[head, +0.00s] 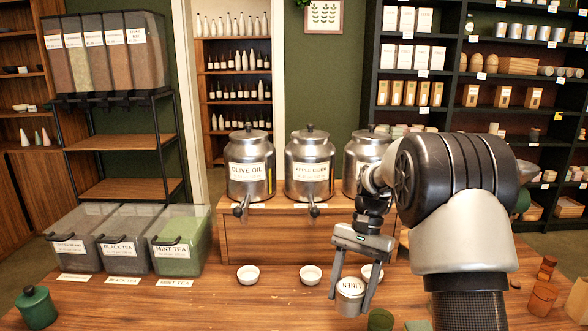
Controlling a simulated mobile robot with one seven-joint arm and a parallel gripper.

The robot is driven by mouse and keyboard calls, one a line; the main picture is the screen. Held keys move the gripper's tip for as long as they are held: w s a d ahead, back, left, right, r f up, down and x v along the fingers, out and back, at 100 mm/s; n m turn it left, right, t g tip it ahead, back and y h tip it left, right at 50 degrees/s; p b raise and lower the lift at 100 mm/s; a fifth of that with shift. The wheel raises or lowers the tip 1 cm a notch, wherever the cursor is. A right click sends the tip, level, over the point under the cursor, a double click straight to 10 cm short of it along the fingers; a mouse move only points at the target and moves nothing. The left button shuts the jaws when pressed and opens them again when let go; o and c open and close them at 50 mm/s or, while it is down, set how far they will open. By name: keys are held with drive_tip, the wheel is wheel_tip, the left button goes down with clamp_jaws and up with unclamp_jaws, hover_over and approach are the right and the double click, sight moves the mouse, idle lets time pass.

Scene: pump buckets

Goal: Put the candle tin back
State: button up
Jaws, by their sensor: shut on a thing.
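The candle tin (350,297) is a small pale cylinder with a white lid and a printed label, only partly legible. My gripper (350,300) points down at the front middle of the wooden counter, with its two fingers on either side of the tin. It is shut on the tin. The tin looks upright; I cannot tell whether its base touches the counter.
White bowls (248,274) stand below the taps of steel canisters (250,170). Tea bins (182,238) and a green jar (36,307) are at left. Wooden containers (542,298) stand at right. The counter's left middle is clear.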

sight(359, 295)
drive_tip(key=s+n, duration=0.1)
drive_tip(key=n, duration=0.1)
drive_tip(key=s+r+n+h, duration=0.1)
drive_tip(key=n, duration=0.1)
drive_tip(key=s+d+n+h, duration=0.1)
drive_tip(key=n, duration=0.1)
drive_tip(key=shift+s+r+g, duration=0.15)
drive_tip(key=shift+g, duration=0.15)
drive_tip(key=shift+s+d+r+n+p, duration=0.15)
drive_tip(key=shift+r+n+p, duration=0.25)
drive_tip(key=shift+r+p, duration=0.45)
drive_tip(key=r+p, duration=0.1)
drive_tip(key=p, duration=0.2)
drive_tip(key=shift+s+p, duration=0.1)
drive_tip(key=shift+p, duration=0.25)
drive_tip(key=r+p, duration=0.1)
drive_tip(key=p, duration=0.2)
drive_tip(key=s+r+p, duration=0.1)
drive_tip(key=p, duration=0.3)
drive_tip(key=s+r+p, duration=0.1)
drive_tip(key=r+p, duration=0.1)
drive_tip(key=p, duration=0.2)
drive_tip(key=shift+w, duration=0.1)
